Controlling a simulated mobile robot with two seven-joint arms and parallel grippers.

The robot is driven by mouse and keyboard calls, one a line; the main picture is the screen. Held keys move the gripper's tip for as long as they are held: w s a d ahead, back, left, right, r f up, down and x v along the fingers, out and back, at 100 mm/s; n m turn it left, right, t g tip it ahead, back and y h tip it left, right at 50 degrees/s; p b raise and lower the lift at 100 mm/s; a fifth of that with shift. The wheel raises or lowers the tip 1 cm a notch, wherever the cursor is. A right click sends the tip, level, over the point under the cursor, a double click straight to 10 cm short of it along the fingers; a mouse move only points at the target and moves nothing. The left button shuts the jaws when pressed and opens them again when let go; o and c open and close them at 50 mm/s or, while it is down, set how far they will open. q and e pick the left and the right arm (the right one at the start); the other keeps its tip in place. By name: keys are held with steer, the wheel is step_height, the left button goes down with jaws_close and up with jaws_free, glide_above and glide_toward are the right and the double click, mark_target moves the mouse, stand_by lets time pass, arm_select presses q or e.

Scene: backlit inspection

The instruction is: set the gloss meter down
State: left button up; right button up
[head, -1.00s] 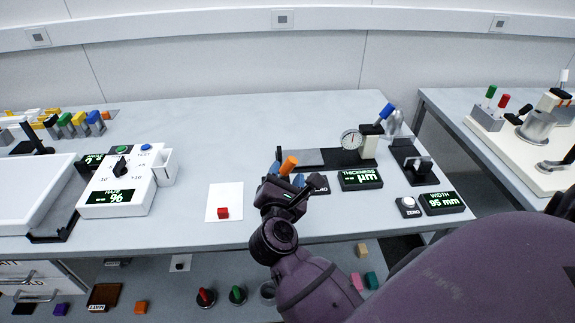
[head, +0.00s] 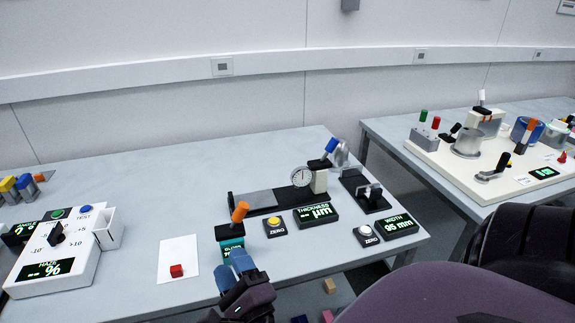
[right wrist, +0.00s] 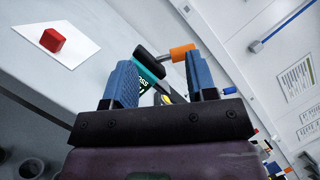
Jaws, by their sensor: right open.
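The gloss meter (head: 230,242) is a small black and teal block with an orange handle (head: 239,212) leaning up from its top. My right gripper (head: 236,266), with blue fingers, is open and empty just in front of the meter, clear of the handle. In the right wrist view the meter (right wrist: 149,66) shows beyond and between the open fingers (right wrist: 160,62). My left gripper is in neither view.
A white card with a red cube (head: 177,270) lies left of the meter. The haze meter (head: 58,262) is farther left. Bare bench lies behind the card.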

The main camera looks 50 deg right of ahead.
steer(key=s+d+f+n+g+y, duration=0.2)
steer(key=s+f+n+g+y, duration=0.1)
steer(key=f+n, duration=0.8)
steer(key=s+d+f+n+g+y, duration=0.2)
steer(key=s+f+n+g, duration=0.4)
steer(key=f+n, duration=0.5)
steer(key=s+n+y, duration=0.1)
steer(key=s+n, duration=0.1)
steer(key=n, duration=0.4)
steer(key=shift+f+n, duration=0.15)
steer(key=shift+n, duration=0.15)
